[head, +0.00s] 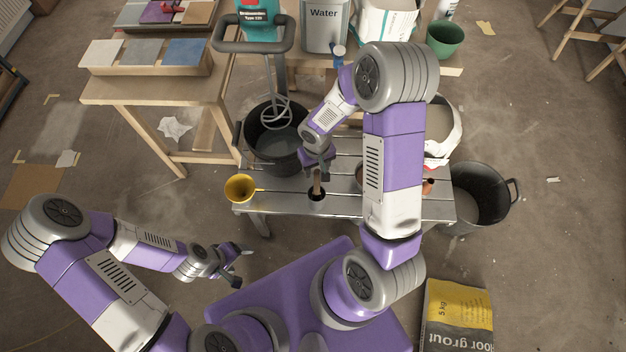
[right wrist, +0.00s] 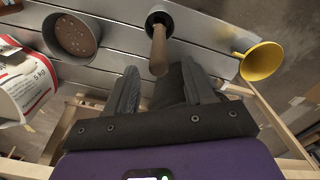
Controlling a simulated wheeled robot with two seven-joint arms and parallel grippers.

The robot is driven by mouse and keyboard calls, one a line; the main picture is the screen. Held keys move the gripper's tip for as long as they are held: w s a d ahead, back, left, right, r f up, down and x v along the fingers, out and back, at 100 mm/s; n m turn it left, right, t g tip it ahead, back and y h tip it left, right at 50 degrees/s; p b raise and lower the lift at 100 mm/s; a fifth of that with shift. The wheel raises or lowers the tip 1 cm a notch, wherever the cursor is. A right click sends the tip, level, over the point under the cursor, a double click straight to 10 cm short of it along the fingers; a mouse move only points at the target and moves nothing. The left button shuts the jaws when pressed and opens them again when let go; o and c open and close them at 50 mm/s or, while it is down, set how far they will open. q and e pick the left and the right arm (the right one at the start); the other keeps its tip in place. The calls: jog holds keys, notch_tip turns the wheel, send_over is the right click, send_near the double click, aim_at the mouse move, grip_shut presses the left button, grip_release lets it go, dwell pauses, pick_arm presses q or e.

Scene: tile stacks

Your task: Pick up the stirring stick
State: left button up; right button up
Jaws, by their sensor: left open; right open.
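The stirring stick (head: 317,184) is a wooden stick standing in a dark round holder (head: 316,195) on the metal bench. In the right wrist view the stick (right wrist: 159,50) rises from the holder (right wrist: 158,18) and points toward my jaws. My right gripper (head: 318,164) is open just above the stick. In the right wrist view its fingers (right wrist: 160,78) stand either side of the stick's near end, and I cannot tell whether they touch it. My left gripper (head: 240,264) is open and empty, low at the left, away from the bench.
A yellow funnel or cup (head: 240,188) stands left of the holder. A black bucket (head: 272,140) with a mixer's whisk is behind it. My right arm hides part of the bench's right side. Another dark bucket (head: 478,197) stands at the right.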

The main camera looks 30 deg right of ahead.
aim_at(317, 178)
jog(key=f, duration=0.2)
jog(key=f+b, duration=0.1)
jog(key=f, duration=0.1)
jog(key=s+f, duration=0.1)
jog(key=shift+f+b, duration=0.4)
jog(key=shift+w, duration=0.1)
grip_shut()
